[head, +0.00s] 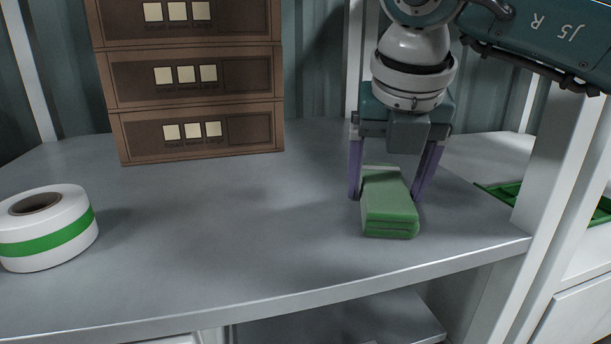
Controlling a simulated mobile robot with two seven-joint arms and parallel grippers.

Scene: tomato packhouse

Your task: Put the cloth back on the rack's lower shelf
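The cloth is a folded green block (389,208) on the grey shelf top, near its front right. My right gripper (388,195) comes down over it from above, with one purple finger on each side. The fingers stand wide apart, and a gap shows between the cloth and the right finger higher up. Whether the fingertips touch the cloth is hard to tell. The cloth seems to rest on the shelf. A lower grey shelf (340,318) shows partly below the front edge. My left gripper is not in view.
A white roll with a green band (45,240) lies at the left. Stacked brown crates (195,131) stand at the back left. A white post (550,190) rises at the right, with a green tray (500,192) behind it. The shelf's middle is clear.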

